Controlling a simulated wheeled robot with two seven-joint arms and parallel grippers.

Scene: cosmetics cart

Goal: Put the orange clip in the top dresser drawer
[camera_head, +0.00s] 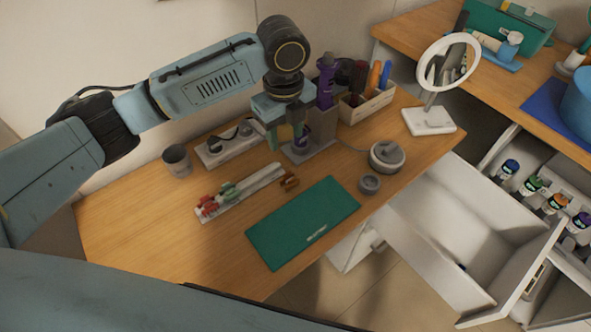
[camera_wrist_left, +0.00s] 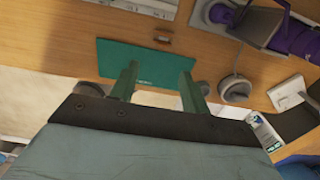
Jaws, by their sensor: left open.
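The orange clip (camera_head: 289,182) lies on the wooden desk, just right of a white strip holding red and green clips. It looks brownish-orange. It also shows at the top of the left wrist view (camera_wrist_left: 163,36), beyond the green mat. My left gripper (camera_head: 284,143) is open and empty, above the desk behind the clip in the head view. Its two green fingers are spread in the left wrist view (camera_wrist_left: 159,71). A white drawer (camera_head: 526,266) at the right is pulled open, with a small dark thing inside. My right gripper is not in view.
The white strip (camera_head: 247,190), a green mat (camera_head: 300,222) and a grey cup (camera_head: 177,161) are on the desk. A purple-handled tool in a grey stand (camera_head: 322,125), a pen box (camera_head: 368,105), a round device (camera_head: 387,155) and a mirror (camera_head: 449,62) stand further right.

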